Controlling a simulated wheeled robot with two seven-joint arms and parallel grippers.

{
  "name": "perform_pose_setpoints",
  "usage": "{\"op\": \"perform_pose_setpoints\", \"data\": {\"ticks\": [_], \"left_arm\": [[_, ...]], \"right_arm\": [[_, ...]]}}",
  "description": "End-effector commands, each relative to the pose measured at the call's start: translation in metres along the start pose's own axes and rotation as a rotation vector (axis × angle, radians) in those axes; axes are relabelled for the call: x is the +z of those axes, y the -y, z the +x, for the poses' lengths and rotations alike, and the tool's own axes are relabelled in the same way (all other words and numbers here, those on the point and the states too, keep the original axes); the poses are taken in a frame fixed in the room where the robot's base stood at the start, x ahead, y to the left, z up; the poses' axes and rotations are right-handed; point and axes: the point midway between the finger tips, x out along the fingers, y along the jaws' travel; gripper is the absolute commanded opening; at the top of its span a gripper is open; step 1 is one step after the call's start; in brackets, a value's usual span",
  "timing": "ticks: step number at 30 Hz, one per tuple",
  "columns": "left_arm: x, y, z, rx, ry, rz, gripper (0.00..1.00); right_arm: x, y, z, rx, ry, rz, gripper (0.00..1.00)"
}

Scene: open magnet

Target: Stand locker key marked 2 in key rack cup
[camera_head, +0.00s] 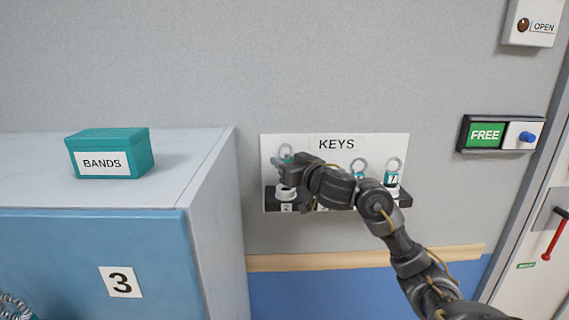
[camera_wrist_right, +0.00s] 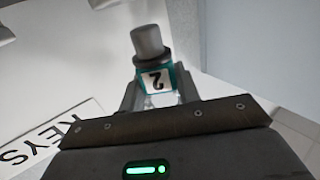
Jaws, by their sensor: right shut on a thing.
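My right gripper (camera_head: 284,167) is in front of the left end of the key rack (camera_head: 406,198). It is shut on the locker key (camera_wrist_right: 157,78), whose teal tag shows a 2, upside down in the wrist view. A grey cylindrical part extends beyond the tag there. In the head view the key's ring (camera_head: 286,149) shows above the fingers. A white cup (camera_head: 286,194) over a label 2 is just below the fingers. I cannot tell whether the key touches the cup. My left gripper is not in view.
Other teal keys stand in the rack, one at its right end (camera_head: 391,180); my arm hides the middle. A KEYS sign (camera_head: 336,144) is behind. A pale cabinet (camera_head: 215,200) with a teal BANDS box (camera_head: 110,153) stands left. A FREE sign (camera_head: 486,134) hangs right.

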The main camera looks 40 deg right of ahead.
Motion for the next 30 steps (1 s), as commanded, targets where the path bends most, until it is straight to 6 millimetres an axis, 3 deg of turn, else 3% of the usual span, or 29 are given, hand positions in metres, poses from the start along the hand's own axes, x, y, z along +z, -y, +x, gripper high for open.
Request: {"op": "perform_pose_setpoints", "data": {"ticks": [18,30], "left_arm": [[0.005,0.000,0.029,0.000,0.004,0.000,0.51],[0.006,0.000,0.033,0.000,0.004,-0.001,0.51]], "right_arm": [[0.033,0.000,0.000,0.001,0.001,0.001,0.11],[0.039,-0.001,0.000,0.001,0.000,0.000,0.11]]}}
